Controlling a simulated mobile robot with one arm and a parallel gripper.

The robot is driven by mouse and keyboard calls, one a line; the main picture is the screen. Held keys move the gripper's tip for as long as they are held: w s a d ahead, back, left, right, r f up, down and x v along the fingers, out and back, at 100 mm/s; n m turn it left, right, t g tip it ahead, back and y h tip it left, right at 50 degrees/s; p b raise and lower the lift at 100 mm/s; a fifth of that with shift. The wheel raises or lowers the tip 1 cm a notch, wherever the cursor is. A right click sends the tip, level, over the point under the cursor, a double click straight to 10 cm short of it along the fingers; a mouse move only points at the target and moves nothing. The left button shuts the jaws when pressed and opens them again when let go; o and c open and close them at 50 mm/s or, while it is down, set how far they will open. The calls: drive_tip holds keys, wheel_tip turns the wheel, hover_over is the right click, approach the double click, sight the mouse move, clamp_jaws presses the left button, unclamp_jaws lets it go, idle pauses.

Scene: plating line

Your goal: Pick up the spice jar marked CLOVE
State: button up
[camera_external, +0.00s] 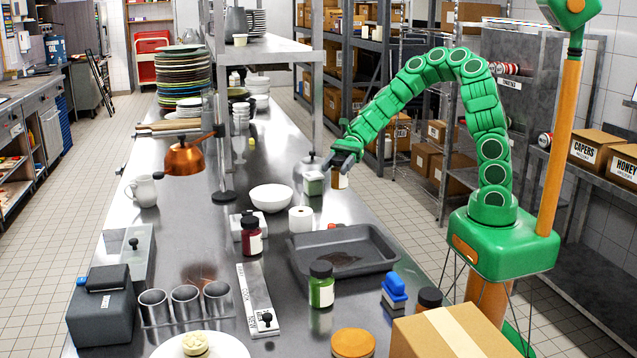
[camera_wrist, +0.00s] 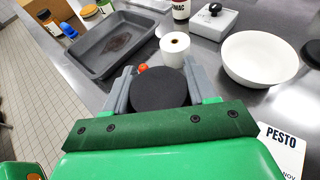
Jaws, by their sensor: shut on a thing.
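My gripper (camera_external: 338,162) is over the steel counter (camera_external: 345,211), shut on a round jar. In the wrist view its black lid (camera_wrist: 160,90) sits between the two grey fingers of my gripper (camera_wrist: 160,104). In the external view a bit of the amber and white jar (camera_external: 342,181) shows under the fingers. Its label cannot be read, so I cannot confirm CLOVE. Whether it touches the counter is unclear.
A PESTO box (camera_wrist: 284,148) stands close beside the jar. A white bowl (camera_external: 271,197), paper roll (camera_external: 300,220) and dark roasting tray (camera_external: 366,268) are near. A red SUMAC jar (camera_external: 251,236) and a green jar (camera_external: 321,291) stand further off.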

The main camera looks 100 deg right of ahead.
sight(343, 160)
drive_tip(key=shift+s+a+r, duration=0.2)
drive_tip(key=shift+s+r, duration=0.75)
drive_tip(key=shift+r, duration=0.3)
drive_tip(key=s+a+r, duration=0.2)
drive_tip(key=s+r, duration=0.1)
drive_tip(key=s, duration=0.5)
drive_tip(key=shift+s+a+r, duration=0.15)
drive_tip(key=shift+s+r, duration=0.15)
drive_tip(key=shift+r, duration=0.1)
